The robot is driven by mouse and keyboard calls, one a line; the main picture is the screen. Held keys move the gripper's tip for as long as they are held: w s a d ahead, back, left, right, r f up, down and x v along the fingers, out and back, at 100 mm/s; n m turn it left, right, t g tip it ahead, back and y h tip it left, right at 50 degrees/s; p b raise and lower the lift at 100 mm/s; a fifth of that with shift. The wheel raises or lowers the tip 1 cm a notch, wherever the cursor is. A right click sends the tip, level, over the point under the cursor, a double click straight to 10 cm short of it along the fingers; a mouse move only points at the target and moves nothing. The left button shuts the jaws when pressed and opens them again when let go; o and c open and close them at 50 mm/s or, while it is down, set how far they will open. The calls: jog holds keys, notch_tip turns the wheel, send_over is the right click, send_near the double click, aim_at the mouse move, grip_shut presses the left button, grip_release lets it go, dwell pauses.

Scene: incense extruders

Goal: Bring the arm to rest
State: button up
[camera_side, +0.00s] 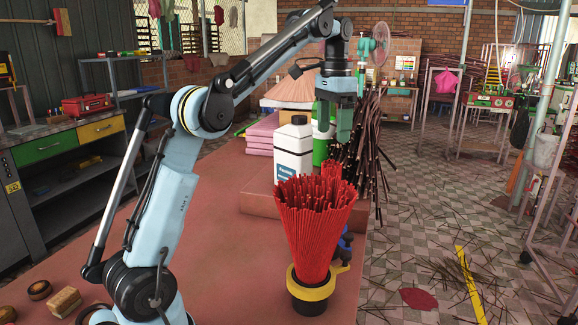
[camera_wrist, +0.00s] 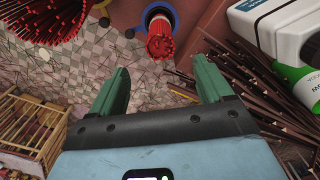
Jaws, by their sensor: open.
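My arm is raised and bent, reaching over the red table (camera_side: 110,245). The large red stick bundle (camera_side: 314,215) stands upright and fanned out in a dark holder with a yellow ring (camera_side: 317,290), apart from my gripper. A smaller red bundle (camera_wrist: 161,46) sits in a blue-ringed holder (camera_wrist: 154,12), ahead of the fingers.
The white jug (camera_side: 294,152) stands on the table close to my gripper. Dark sticks (camera_side: 372,160) lean at the table's right edge. A wooden crate (camera_wrist: 32,128) shows at lower left in the wrist view. Wooden pieces (camera_side: 64,302) lie at the table's near left; its middle is clear.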

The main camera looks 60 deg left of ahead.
aim_at(331, 164)
dwell(0.6)
notch_tip(331, 164, down, 12)
jog(key=shift+r, duration=0.3)
dwell(0.6)
jog(key=shift+f, duration=0.1)
notch_tip(331, 164, up, 12)
jog(key=shift+f, duration=0.1)
notch_tip(331, 164, down, 12)
jog(key=shift+f, duration=0.15)
notch_tip(331, 164, up, 10)
jog(key=shift+f, duration=0.2)
jog(key=s+r, duration=0.8)
jog(key=r, duration=0.2)
jog(key=shift+s, duration=0.2)
dwell(1.0)
